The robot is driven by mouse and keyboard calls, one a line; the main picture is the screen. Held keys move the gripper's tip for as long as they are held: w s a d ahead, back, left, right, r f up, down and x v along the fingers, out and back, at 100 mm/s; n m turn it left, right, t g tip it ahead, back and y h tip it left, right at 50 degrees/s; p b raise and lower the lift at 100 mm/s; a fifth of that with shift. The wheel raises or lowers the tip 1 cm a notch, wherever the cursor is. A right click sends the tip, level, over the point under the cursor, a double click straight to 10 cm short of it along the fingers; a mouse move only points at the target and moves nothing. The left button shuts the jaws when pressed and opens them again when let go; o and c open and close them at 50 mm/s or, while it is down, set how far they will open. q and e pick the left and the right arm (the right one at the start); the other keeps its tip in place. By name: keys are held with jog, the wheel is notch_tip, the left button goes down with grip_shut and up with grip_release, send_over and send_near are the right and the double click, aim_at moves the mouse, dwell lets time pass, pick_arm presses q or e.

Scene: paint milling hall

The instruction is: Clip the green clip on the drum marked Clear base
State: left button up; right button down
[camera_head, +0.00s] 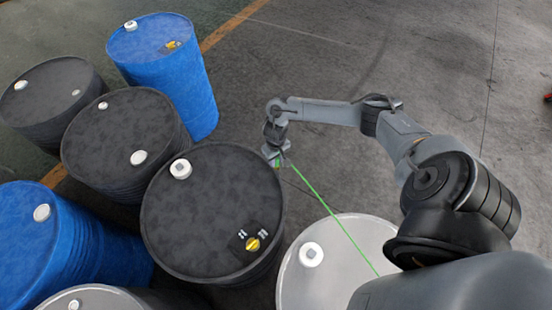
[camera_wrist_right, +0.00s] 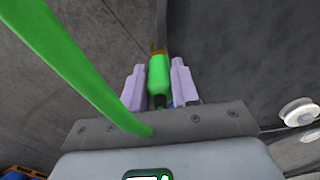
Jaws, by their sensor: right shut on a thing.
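My right gripper (camera_head: 277,158) is at the right rim of the front black drum (camera_head: 205,215). In the right wrist view its two pale fingers are shut on the green clip (camera_wrist_right: 159,76), which has an orange-brown tip pointing away from me. A green cord (camera_head: 338,223) runs from the gripper down across the grey-white drum (camera_head: 340,240); it also crosses the wrist view (camera_wrist_right: 70,65). In the head view the clip is too small to make out. I cannot read which drum is marked Clear base. My left gripper is out of view.
Two more black drums (camera_head: 122,130) and blue drums (camera_head: 165,75) stand close together on the left. The front black drum has a white cap (camera_head: 181,168) and a dark patch with a yellow plug (camera_head: 252,244). Open concrete floor (camera_head: 330,60) lies behind my right arm.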

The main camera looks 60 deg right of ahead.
jog(key=shift+f+b, duration=0.3)
jog(key=shift+f, duration=0.5)
jog(key=shift+f+b, duration=0.3)
jog(key=shift+f, duration=0.3)
jog(key=shift+r, duration=0.15)
jog(key=shift+r+p, duration=0.95)
jog(key=shift+p, duration=0.5)
jog(key=shift+r+p, duration=1.05)
jog(key=shift+p, duration=0.35)
jog(key=shift+f, duration=0.1)
jog(key=shift+f, duration=0.5)
